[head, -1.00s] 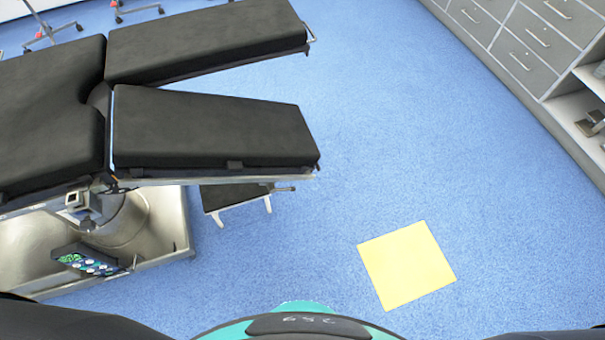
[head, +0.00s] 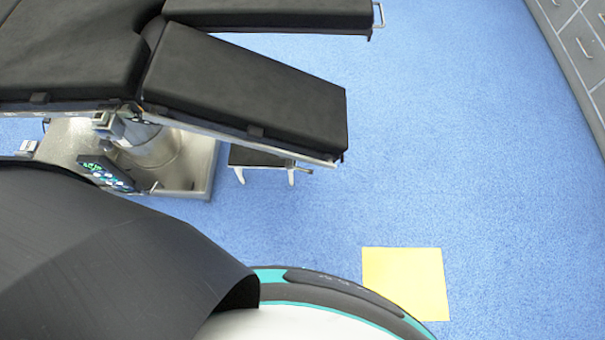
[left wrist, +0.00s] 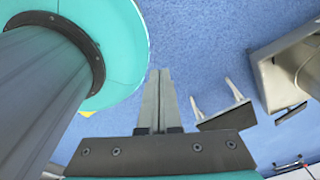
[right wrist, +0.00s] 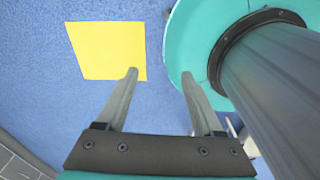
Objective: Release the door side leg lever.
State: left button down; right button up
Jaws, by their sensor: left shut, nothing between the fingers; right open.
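The operating table has two black leg sections, a near one (head: 245,90) and a far one (head: 270,14), spread apart at their ends. I cannot tell which is the door side. A small grey block-like fitting (head: 108,124) sits under the rail by the near leg's joint; I cannot make out a leg lever for certain. My left gripper (left wrist: 160,72) is shut and empty, over the blue floor beside my base and apart from the table. My right gripper (right wrist: 160,74) is open and empty, above the floor near the yellow square. Neither gripper shows in the head view.
The metal table base (head: 190,165) carries a control panel (head: 104,172) with a green display. A small dark-topped step stool (head: 262,158) stands under the near leg. A yellow square (head: 408,280) lies on the floor. Grey cabinets (head: 578,50) line the right. Floor between is clear.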

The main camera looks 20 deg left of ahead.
jog(key=o, duration=0.4)
jog(key=w+f+b, duration=0.4)
jog(key=b, duration=0.1)
jog(key=shift+w+a, duration=0.1)
jog(key=shift+w, duration=0.3)
pick_arm(q)
jog(key=w+a+m+t+b, duration=0.2)
jog(key=w+m+t+b, duration=0.5)
jog(key=w, duration=1.3)
jog(key=w+d+r+m+h+b, duration=0.3)
jog(key=w+d+r+m, duration=0.4)
jog(key=m, duration=0.5)
jog(key=shift+w+d+r+t+b, duration=0.15)
jog(key=shift+w+r+t+b, duration=0.35)
jog(key=shift+r, duration=0.85)
pick_arm(e)
jog(key=shift+o, duration=0.2)
jog(key=w+f+t, duration=0.1)
jog(key=w+f, duration=0.2)
jog(key=w, duration=0.6)
jog(key=shift+w+a+f, duration=0.2)
jog(key=shift+w+f, duration=0.05)
pick_arm(q)
jog(key=shift+w, duration=0.1)
